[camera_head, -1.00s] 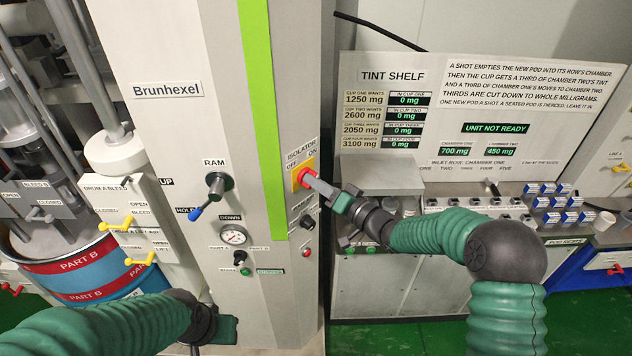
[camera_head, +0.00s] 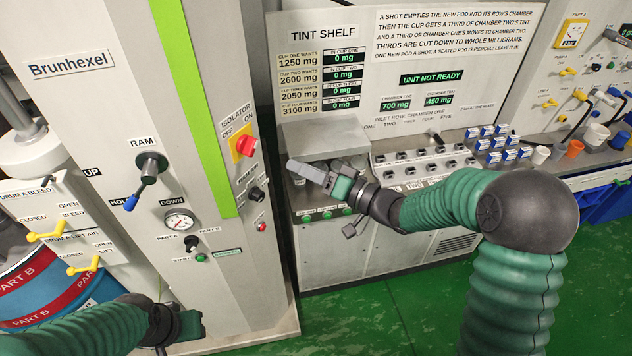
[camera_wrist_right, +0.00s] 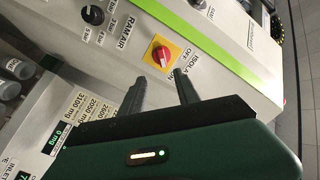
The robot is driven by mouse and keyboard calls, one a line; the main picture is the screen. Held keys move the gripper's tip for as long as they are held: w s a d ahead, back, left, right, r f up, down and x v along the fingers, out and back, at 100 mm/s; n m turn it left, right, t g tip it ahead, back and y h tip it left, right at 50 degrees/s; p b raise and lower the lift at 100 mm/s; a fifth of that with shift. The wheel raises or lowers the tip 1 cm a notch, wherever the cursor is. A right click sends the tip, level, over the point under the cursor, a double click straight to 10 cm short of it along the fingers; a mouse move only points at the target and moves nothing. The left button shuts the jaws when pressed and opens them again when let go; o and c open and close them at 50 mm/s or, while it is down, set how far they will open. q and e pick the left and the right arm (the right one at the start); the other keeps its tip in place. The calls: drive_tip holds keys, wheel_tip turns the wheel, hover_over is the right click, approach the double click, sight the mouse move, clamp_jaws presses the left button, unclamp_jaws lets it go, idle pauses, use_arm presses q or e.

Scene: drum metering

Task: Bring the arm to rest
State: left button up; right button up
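My right arm reaches in from the right in the head view. Its gripper (camera_head: 300,170) is in front of the tint shelf (camera_head: 340,240), to the right of the isolator (camera_head: 244,146) and apart from it. The isolator is a red knob on a yellow plate. In the right wrist view, the two dark fingers (camera_wrist_right: 158,75) stand apart with nothing between them, and the isolator knob (camera_wrist_right: 161,56) lies beyond their tips. My left gripper (camera_head: 188,325) is low at the left, in front of the grey Brunhexel column (camera_head: 110,130); its fingers are not clear.
The column carries a ram lever (camera_head: 137,190), a gauge (camera_head: 179,221) and buttons. Blue-and-white pods (camera_head: 500,145) and cups (camera_head: 540,155) stand on the shelf at right. The display reads UNIT NOT READY (camera_head: 431,78). Green floor (camera_head: 370,325) is open below.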

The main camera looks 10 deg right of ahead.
drive_tip(key=v, duration=0.3)
drive_tip(key=shift+s+d, duration=0.25)
drive_tip(key=shift+d, duration=0.1)
drive_tip(key=shift+a, duration=0.1)
